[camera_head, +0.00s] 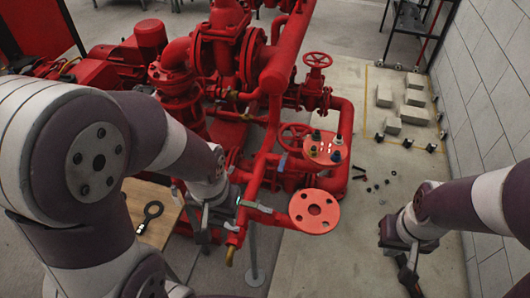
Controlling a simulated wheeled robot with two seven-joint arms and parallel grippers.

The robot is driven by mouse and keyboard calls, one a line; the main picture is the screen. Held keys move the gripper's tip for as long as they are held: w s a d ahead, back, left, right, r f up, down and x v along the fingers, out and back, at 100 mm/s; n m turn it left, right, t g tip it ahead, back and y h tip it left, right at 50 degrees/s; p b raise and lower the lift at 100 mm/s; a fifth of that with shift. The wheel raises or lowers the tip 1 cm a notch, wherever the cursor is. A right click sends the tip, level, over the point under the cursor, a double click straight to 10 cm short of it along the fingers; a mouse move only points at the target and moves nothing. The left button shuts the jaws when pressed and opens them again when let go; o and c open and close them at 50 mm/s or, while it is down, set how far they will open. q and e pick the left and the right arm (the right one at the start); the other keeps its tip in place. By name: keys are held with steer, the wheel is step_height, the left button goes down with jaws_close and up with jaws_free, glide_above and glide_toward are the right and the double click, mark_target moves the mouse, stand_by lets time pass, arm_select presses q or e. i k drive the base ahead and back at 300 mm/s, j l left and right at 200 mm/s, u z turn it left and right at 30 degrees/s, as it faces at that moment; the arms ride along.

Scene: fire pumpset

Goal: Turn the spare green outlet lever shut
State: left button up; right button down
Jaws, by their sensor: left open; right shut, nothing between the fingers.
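I cannot clearly make out a green outlet lever; the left gripper and wrist may cover it. A small brass outlet (230,256) hangs from the red pipe end just right of and below my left gripper (206,232). That gripper is open and points down beside the pipe, close to it; whether it touches is unclear. A small pale blue-grey handle (255,205) sits on the pipe to its right. My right gripper (409,278) is shut and empty over the floor at right.
A red round flange (314,211) stands between the grippers. Red handwheels (318,60) and pipes fill the middle. A wooden board (140,195) with a dark ring-ended tool (152,212) lies at left. Grey blocks (413,114) and loose bolts lie on the floor at right, near a block wall.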

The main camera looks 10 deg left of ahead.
mark_target(245, 203)
steer(key=i+l+u, duration=0.25)
steer(key=l+u, duration=0.2)
steer(key=l, duration=0.25)
steer(key=i+l+u, duration=0.25)
steer(key=l, duration=0.15)
steer(key=k+j, duration=0.05)
steer(key=k, duration=0.05)
